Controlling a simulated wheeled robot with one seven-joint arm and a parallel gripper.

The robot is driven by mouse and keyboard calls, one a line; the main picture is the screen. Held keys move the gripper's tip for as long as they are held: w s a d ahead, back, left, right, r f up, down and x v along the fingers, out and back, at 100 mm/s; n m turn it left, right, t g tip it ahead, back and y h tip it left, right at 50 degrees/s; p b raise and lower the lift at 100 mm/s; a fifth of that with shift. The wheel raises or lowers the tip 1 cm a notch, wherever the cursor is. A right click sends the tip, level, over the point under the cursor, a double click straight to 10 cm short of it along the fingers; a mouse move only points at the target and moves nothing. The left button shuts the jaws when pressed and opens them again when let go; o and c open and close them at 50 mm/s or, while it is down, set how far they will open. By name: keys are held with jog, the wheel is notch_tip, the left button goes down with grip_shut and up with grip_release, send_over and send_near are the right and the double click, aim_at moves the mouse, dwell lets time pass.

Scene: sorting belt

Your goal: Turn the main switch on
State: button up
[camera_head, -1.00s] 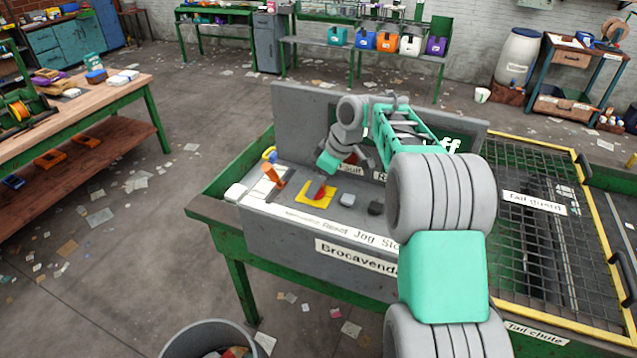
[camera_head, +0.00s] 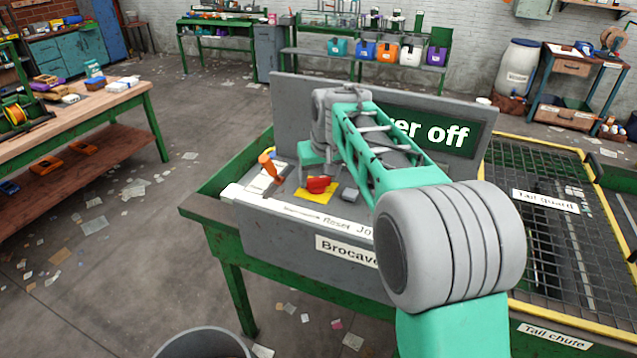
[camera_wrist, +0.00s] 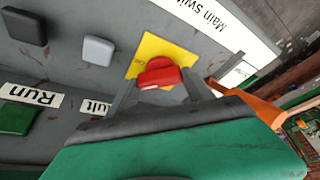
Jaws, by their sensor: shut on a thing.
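The main switch is a red handle (camera_head: 318,184) on a yellow plate (camera_head: 316,197) on the grey console. It also shows in the wrist view as a red handle (camera_wrist: 160,73) on its yellow plate (camera_wrist: 148,48), beside a white label (camera_wrist: 222,25) reading "Main swi…". My gripper (camera_wrist: 160,88) is shut on the red handle, with one finger on each side of it. In the head view my arm hides most of the gripper. A green display (camera_head: 435,134) behind my arm ends in "er off".
An orange lever (camera_head: 268,166) stands close to the left of the switch. It shows close to a finger in the wrist view (camera_wrist: 252,104). A grey button (camera_head: 351,195) sits to the right. A mesh tail guard (camera_head: 545,215) lies at the right.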

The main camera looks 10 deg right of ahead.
jog(key=m, duration=0.2)
jog(key=m+h, duration=0.1)
jog(key=shift+a+m+h, duration=0.2)
jog(key=shift+m+h, duration=0.1)
jog(key=shift+m, duration=0.1)
jog(key=shift+m+g+h+p, duration=0.2)
jog(key=shift+m+h+p, duration=0.35)
jog(key=shift+m, duration=0.55)
jog(key=shift+m+g+h+p, duration=0.25)
jog(key=shift+m+p, duration=0.5)
jog(key=shift+m, duration=0.35)
jog(key=o, duration=1.4)
jog(key=shift+c, duration=0.2)
jog(key=v, duration=0.8)
